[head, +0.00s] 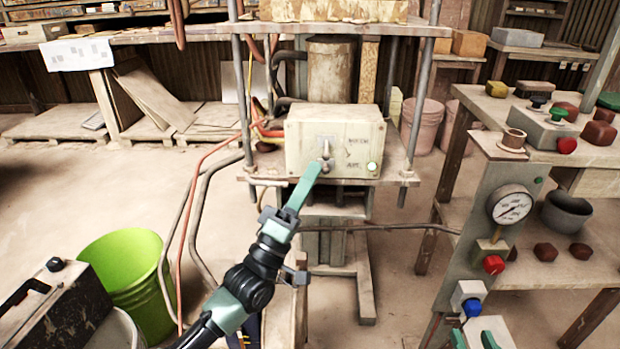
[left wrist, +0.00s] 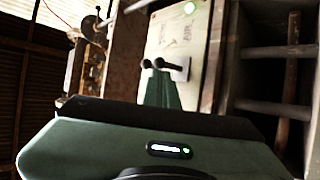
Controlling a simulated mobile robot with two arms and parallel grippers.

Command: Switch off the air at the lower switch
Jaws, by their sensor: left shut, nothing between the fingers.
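A cream control box (head: 301,149) with two small switches sits on the press in the middle of the head view. The upper switch (head: 326,146) is above the lower switch (head: 326,161) on its front. The left wrist view shows the fingers (left wrist: 156,92) just before two dark switch levers (left wrist: 160,64) and the lit lamp (left wrist: 190,7).
Steel posts (head: 411,100) of the press stand on both sides of the box. Hoses (head: 195,200) run down at its left. A pressure gauge (head: 511,207) and more buttons stand at the right. A green bucket (head: 125,262) is at the lower left.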

